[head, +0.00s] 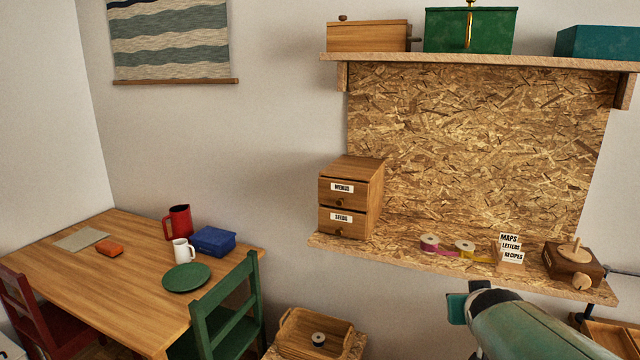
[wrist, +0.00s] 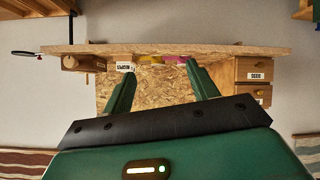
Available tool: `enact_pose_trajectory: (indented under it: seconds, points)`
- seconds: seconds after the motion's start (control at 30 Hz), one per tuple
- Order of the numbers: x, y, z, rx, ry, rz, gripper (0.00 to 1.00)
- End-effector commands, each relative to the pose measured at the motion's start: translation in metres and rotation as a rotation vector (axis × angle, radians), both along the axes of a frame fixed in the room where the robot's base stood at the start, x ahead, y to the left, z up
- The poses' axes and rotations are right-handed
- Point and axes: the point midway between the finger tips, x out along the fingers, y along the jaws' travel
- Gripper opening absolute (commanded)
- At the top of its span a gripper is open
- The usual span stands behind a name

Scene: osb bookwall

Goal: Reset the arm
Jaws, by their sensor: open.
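My arm reaches in from the lower right of the head view, and the teal end of my gripper (head: 459,308) shows in front of the OSB wall unit, below its lower shelf. In the wrist view my gripper (wrist: 160,68) has its two green fingers spread wide apart. In the head view the fingers are mostly hidden by the wrist. The wrist picture shows the shelf upside down.
The lower OSB shelf (head: 400,256) holds a small drawer cabinet (head: 370,200), two tape rolls, a label card stand (head: 510,252) and a wooden block (head: 573,264). An upper shelf (head: 480,60) holds boxes. A table (head: 60,258) and green chair (head: 228,318) stand left.

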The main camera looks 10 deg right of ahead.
Motion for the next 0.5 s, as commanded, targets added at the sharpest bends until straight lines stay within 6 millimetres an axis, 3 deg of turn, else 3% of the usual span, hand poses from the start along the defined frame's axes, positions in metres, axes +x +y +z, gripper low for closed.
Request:
enact_pose_trajectory:
  seconds: [0.03,0.1,0.3,0.4,0.5]
  points:
    - [-0.009,0.029,0.004,0.021,0.03,0.029,0.59]
    - [-0.026,0.064,0.003,0.061,0.089,0.063,0.59]
    - [-0.092,0.156,-0.005,0.181,0.268,0.195,0.59]
    - [-0.124,0.187,-0.011,0.229,0.348,0.262,0.59]
    - [-0.146,0.205,-0.015,0.257,0.403,0.308,0.59]
